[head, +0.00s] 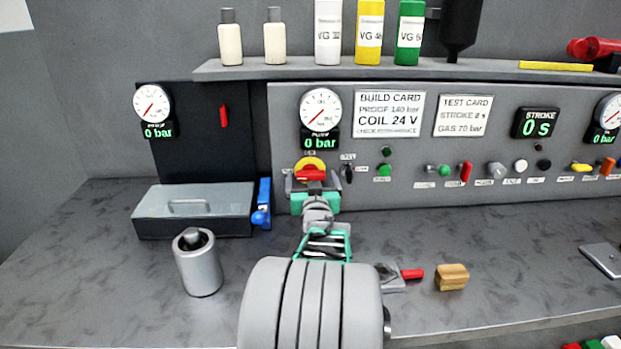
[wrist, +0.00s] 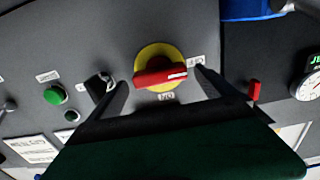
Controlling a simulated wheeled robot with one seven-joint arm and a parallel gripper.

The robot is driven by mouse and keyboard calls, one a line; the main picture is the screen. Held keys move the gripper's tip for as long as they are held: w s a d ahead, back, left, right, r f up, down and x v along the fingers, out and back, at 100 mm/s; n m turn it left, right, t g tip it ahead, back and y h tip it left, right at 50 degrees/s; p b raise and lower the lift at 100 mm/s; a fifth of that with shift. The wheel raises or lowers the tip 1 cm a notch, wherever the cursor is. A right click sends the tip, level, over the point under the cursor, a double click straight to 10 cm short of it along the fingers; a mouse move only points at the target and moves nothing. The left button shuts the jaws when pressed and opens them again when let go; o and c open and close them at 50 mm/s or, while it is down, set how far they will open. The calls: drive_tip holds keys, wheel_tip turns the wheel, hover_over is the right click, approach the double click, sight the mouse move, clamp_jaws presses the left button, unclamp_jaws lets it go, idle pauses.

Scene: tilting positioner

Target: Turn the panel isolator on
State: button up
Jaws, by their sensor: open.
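The panel isolator is a red bar handle (head: 311,175) on a round yellow plate (head: 309,162), below the left gauge of the grey panel in the head view. In the wrist view the red handle (wrist: 158,77) lies nearly level across the yellow plate (wrist: 152,52), with a white mark at its right end. My gripper (head: 313,186) is right in front of the isolator. In the wrist view its two dark fingers (wrist: 161,80) are open, one on each side of the handle, with visible gaps. Whether the fingertips reach the handle's depth is unclear.
A small black key-type switch (head: 347,172) and a green button (head: 384,170) sit just right of the isolator. A blue-handled valve (head: 263,203) stands to its left. A steel cylinder (head: 198,264) and a wooden block (head: 452,277) are on the bench.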

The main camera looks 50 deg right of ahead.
drive_tip(key=shift+c, duration=0.5)
drive_tip(key=c, duration=1.3)
drive_tip(key=shift+f+m+b, duration=0.1)
drive_tip(key=shift+m+b, duration=0.2)
drive_tip(key=shift+b, duration=0.1)
drive_tip(key=m+b, duration=0.3)
drive_tip(key=shift+f, duration=0.15)
drive_tip(key=m+b, duration=0.4)
drive_tip(key=m, duration=0.2)
drive_tip(key=shift+s+d+b, duration=0.1)
drive_tip(key=shift+s+b, duration=0.05)
drive_tip(key=shift+b, duration=0.2)
drive_tip(key=m+b, duration=0.2)
drive_tip(key=m, duration=0.2)
drive_tip(key=shift+b, duration=0.35)
drive_tip(key=shift+m+b, duration=0.85)
drive_tip(key=shift+m, duration=1.25)
